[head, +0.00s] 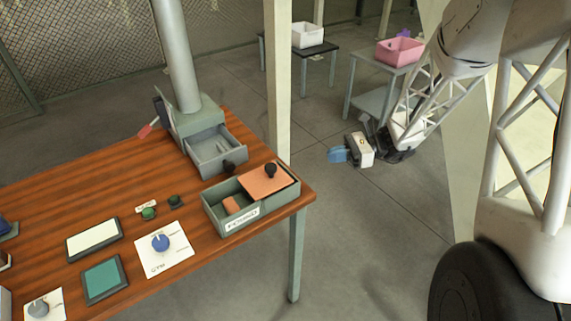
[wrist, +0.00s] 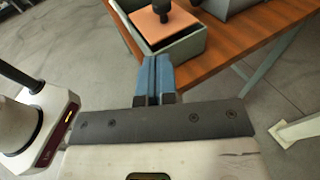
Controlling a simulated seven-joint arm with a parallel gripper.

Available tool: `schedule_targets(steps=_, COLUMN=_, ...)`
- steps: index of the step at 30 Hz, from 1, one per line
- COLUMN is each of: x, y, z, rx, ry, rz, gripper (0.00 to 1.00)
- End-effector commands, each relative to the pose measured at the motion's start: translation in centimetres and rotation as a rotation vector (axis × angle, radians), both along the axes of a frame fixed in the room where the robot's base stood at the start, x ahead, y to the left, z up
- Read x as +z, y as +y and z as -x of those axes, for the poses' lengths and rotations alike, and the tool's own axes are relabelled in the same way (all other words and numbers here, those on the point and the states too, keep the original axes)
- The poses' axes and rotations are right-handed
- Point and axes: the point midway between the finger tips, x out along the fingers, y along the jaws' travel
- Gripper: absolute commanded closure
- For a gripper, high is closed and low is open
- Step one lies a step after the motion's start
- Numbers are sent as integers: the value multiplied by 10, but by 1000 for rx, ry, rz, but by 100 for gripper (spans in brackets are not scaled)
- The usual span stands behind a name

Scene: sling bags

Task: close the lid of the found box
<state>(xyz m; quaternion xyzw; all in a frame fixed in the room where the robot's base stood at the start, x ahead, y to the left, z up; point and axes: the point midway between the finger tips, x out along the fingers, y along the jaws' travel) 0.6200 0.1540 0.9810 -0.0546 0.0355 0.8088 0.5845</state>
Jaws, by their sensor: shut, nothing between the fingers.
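The found box (head: 213,220) is a grey-green open-topped box with a white label on its front, near the right end of the wooden table. Its orange lid (head: 262,180) with a black knob (head: 270,170) covers the right part of the box. The left part is uncovered, and a small orange block (head: 232,205) shows inside. My gripper (head: 338,155) has blue fingers and hangs in the air to the right of the table, apart from the box. In the wrist view the fingers (wrist: 153,62) are together and empty, with the box and lid (wrist: 155,22) beyond them.
A grey open drawer (head: 215,150) with a dark knob stands behind the box, below a thick column. A pale post (head: 278,75) rises behind the table's right end. Dials, buttons and plates lie on the table to the left.

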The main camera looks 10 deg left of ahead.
Motion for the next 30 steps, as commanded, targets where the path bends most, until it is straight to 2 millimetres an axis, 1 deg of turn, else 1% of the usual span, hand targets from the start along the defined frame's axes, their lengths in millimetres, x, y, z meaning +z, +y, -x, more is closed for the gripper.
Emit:
schedule_targets(steps=4, x=-2, y=0, z=-2, rx=-5, ry=9, rz=-7, gripper=100)
schedule_targets(steps=17, x=-2, y=3, z=-1, rx=-4, ry=9, rz=-7, gripper=100)
schedule_targets(steps=23, x=-4, y=14, z=3, rx=-4, ry=10, rz=-6, gripper=100)
schedule_targets(steps=30, x=-7, y=39, z=11, rx=-3, ry=10, rz=-5, gripper=100)
